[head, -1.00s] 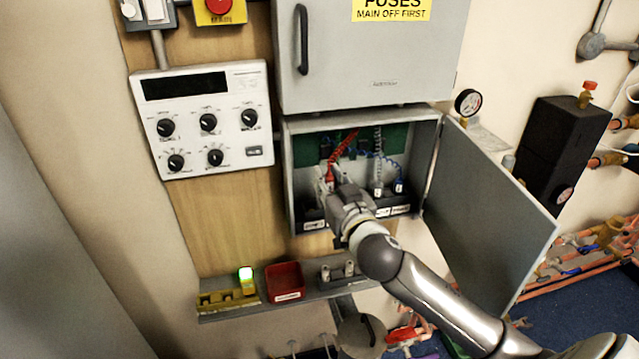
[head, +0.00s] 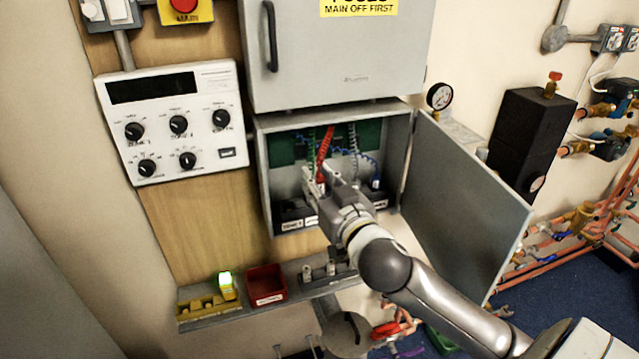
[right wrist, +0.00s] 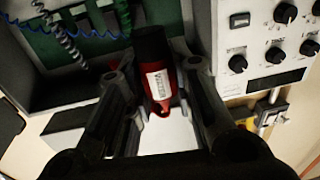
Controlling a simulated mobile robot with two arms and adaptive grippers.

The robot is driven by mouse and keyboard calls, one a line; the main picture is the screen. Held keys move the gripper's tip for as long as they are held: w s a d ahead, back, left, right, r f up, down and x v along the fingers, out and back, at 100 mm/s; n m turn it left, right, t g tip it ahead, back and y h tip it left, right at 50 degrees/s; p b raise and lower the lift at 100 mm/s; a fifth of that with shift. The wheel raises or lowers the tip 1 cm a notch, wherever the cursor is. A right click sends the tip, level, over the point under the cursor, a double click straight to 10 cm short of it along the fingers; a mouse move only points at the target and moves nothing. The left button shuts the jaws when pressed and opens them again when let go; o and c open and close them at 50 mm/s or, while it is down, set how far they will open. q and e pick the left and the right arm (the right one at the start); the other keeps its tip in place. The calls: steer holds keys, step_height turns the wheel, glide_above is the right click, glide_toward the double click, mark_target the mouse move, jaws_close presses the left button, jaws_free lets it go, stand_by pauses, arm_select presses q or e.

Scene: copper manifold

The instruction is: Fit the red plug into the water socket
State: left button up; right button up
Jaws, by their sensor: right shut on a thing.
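The red plug (right wrist: 162,85), with a white label and a black end, sits between the fingers of my right gripper (right wrist: 152,100) in the right wrist view. In the head view the right gripper (head: 317,181) is shut on the red plug, inside the open lower cabinet (head: 262,165). A red coiled cord (head: 324,147) rises from it. A dark block with white labels (head: 292,224) runs along the cabinet floor below. The gripper and arm cover its middle, and I cannot tell which position is the water socket. My left gripper is not in view.
The open cabinet door (head: 465,200) flanks my right arm. A shelf below holds a red bin (head: 265,284) and a yellow holder with a green-lit device (head: 226,286). The control panel (head: 170,122) is left.

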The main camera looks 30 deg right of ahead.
steer(key=w+d+f+m+h+p, duration=0.1)
steer(key=w+d+f, duration=0.1)
steer(key=w+d, duration=0.1)
steer(key=w+d+f+m+g+h+p, duration=0.1)
steer(key=w+d+f+h+p, duration=0.1)
steer(key=w+d, duration=0.2)
steer(key=w+d+f+m+h+p, duration=0.1)
steer(key=w+d+f, duration=0.2)
steer(key=d, duration=0.1)
steer(key=shift+w+d+h+p, duration=0.3)
steer(key=shift+w+d+p, duration=0.05)
steer(key=shift+w+p, duration=0.05)
steer(key=shift+w+f, duration=0.15)
steer(key=shift+f, duration=0.15)
steer(key=shift+d+f+b, duration=0.1)
steer(key=shift+f+b, duration=1.15)
steer(key=shift+f, duration=0.25)
steer(key=shift+f+b, duration=1.2)
steer(key=shift+f, duration=0.05)
steer(key=o, duration=1)
steer(key=shift+r, duration=0.1)
